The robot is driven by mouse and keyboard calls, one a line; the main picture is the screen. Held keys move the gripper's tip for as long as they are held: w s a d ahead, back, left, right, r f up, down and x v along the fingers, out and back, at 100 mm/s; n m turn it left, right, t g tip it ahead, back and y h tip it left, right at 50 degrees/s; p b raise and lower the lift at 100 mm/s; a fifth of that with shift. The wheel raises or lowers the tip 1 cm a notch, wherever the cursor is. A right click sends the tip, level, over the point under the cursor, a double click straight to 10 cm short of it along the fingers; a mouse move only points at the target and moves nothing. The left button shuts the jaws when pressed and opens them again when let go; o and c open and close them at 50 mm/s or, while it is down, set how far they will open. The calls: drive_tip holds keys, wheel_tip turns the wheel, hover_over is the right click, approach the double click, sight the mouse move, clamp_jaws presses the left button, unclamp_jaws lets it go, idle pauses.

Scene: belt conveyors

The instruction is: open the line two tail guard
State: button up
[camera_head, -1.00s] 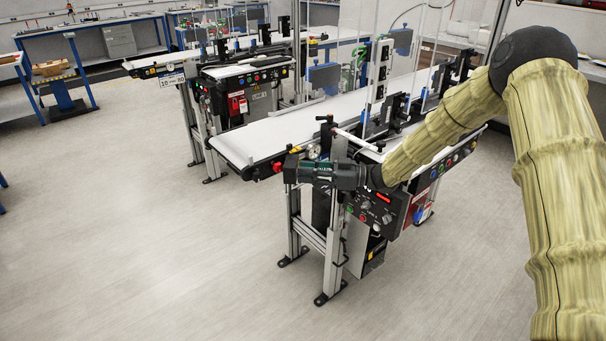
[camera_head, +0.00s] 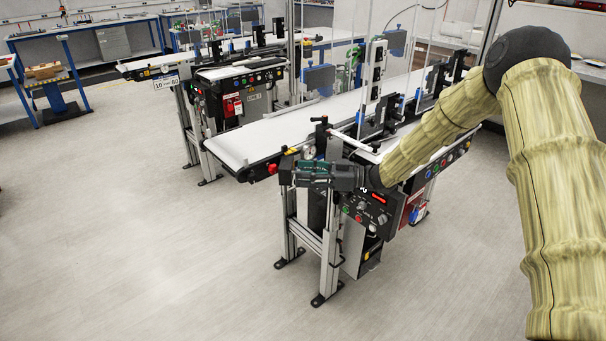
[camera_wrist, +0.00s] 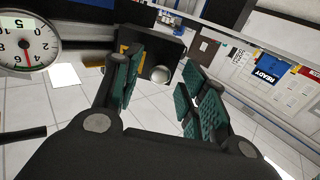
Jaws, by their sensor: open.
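The near conveyor (camera_head: 310,124) has a white belt, and its tail end faces the camera. My gripper (camera_head: 290,173) is at this end, just below belt height. In the wrist view my gripper (camera_wrist: 160,88) has its green-padded fingers apart with nothing held. Beyond and between them is a black block (camera_wrist: 172,47) with a yellow patch and a round silver knob (camera_wrist: 160,73). I cannot tell whether this block belongs to the tail guard. In the head view the guard itself cannot be made out, and my gripper and forearm cover part of the conveyor end.
A dial gauge (camera_wrist: 27,45) is close at the left of the wrist view. A control panel (camera_head: 368,212) with buttons sits under the conveyor, right of my gripper. Another conveyor, marked line 1 (camera_head: 253,98), stands behind. The floor (camera_head: 130,240) at left is clear.

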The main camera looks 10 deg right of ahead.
drive_tip(key=v, duration=1.1)
drive_tip(key=shift+s, duration=0.1)
drive_tip(key=c, duration=0.7)
drive_tip(key=shift+s+a+f+n, duration=0.1)
drive_tip(key=shift+s+n, duration=0.05)
drive_tip(key=shift+n, duration=0.15)
clamp_jaws()
drive_tip(key=s+a+n+t+b, duration=0.4)
drive_tip(key=s+n+t+b, duration=0.1)
drive_tip(key=n, duration=0.7)
drive_tip(key=p+x, duration=0.1)
drive_tip(key=x, duration=0.9)
drive_tip(key=shift+f+y+p, duration=0.25)
drive_tip(key=shift+y+p, duration=0.05)
drive_tip(key=shift+p, duration=0.1)
